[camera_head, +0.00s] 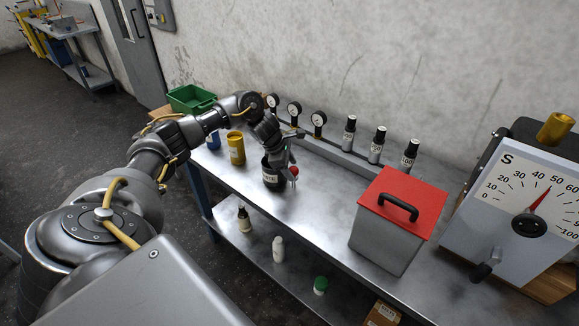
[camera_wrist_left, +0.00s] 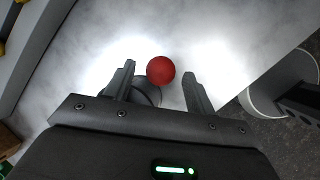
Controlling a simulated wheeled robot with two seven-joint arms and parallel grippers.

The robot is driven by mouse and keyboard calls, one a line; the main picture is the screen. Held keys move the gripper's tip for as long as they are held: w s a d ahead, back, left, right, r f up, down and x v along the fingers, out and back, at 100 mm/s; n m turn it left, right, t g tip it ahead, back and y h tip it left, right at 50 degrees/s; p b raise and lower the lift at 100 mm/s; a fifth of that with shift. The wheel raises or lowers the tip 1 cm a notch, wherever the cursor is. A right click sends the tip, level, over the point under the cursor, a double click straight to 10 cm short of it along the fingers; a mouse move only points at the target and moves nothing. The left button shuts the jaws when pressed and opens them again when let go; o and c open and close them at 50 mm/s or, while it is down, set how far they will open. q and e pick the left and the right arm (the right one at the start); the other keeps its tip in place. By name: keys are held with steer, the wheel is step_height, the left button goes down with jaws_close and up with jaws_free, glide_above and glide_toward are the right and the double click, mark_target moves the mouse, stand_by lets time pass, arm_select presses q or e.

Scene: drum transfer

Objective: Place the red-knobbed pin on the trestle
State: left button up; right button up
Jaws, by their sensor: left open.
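The red knob (camera_head: 294,170) of the pin shows beside a black labelled canister (camera_head: 271,178) on the metal bench. In the left wrist view the red knob (camera_wrist_left: 160,70) lies between the two fingertips, with clear gaps on both sides. The pin's shaft is hidden below the knob. My left gripper (camera_head: 291,160) is open and close above the knob, holding nothing. A dark round part (camera_wrist_left: 146,91) shows behind the left finger in the wrist view. I cannot pick out the trestle with certainty.
A yellow canister (camera_head: 236,149) and a green bin (camera_head: 191,98) stand to the left. Several gauges and black-capped bottles (camera_head: 376,146) line the back. A red-lidded box (camera_head: 388,222) and a dial scale (camera_head: 529,207) stand to the right. Bare bench (camera_head: 326,188) lies between canister and box.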

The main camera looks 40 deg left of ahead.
arm_select(q)
steer(key=b+v, duration=0.1)
steer(key=v, duration=1.1)
steer(key=shift+r, duration=0.15)
steer(key=shift+a, duration=0.1)
